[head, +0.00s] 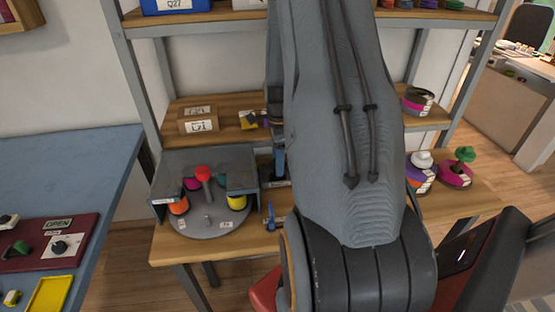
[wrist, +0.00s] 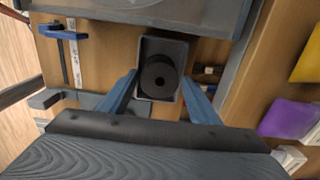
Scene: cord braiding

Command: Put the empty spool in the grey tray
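The grey tray (wrist: 180,47) is a small dark box, straight ahead between my fingers in the wrist view. A dark, bare spool (wrist: 158,76) with a round hole in its middle is inside the tray's outline and appears to sit in it. My gripper (wrist: 160,79) is open, with one blue finger on each side of the spool and a visible gap on both sides. No cord shows on this spool. In the head view my arm hides most of this spot.
A blue clamp (wrist: 60,32) is fixed near the tray. A cardboard box (head: 198,120) stands on the shelf above. A purple block (wrist: 288,118) lies at the right of the wrist view.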

